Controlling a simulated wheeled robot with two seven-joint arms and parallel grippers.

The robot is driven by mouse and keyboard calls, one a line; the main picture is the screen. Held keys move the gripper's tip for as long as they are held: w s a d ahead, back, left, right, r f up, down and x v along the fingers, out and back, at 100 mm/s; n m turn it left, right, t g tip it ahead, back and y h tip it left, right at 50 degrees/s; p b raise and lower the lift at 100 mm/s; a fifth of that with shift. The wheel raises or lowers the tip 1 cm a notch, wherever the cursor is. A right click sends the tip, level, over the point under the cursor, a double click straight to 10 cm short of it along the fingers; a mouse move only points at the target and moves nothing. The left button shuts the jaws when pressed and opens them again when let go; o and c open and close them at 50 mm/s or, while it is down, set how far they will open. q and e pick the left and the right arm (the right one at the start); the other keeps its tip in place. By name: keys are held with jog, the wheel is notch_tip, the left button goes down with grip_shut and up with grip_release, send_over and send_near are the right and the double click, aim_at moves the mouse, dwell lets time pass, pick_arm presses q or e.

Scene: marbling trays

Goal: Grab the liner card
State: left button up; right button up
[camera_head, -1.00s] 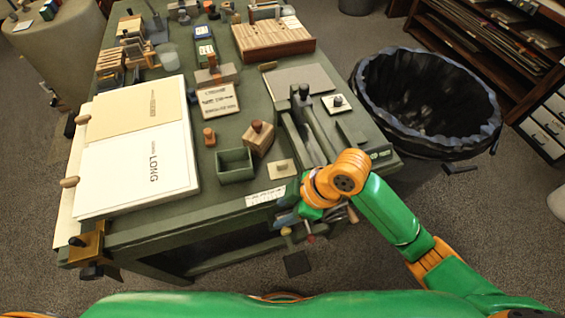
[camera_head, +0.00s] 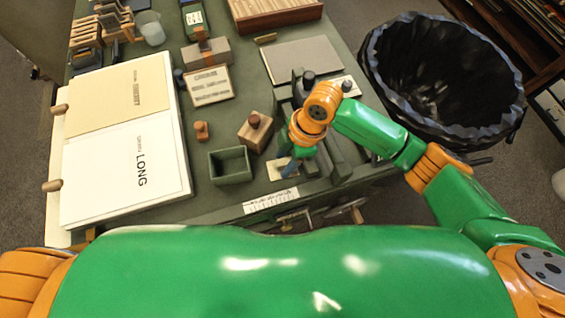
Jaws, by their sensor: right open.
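A small cream card (camera_head: 276,171) lies flat on the green bench top near its front edge, right of the green open box. I take it for the liner card, though I can read no label on it. My right gripper (camera_head: 288,166) is directly over this card, pointing down, with its fingers open and partly covering the card. Whether the fingertips touch it cannot be told. My left gripper is out of view.
A green open box (camera_head: 231,166) and a wooden block with a knob (camera_head: 256,131) stand close left of the gripper. A grey board (camera_head: 301,60) lies behind. A large open book (camera_head: 125,142) covers the left. A lined bin (camera_head: 440,80) stands right.

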jog(key=shift+w+f, duration=0.2)
jog(key=shift+s+r, duration=0.1)
jog(key=shift+s, duration=0.1)
grip_shut()
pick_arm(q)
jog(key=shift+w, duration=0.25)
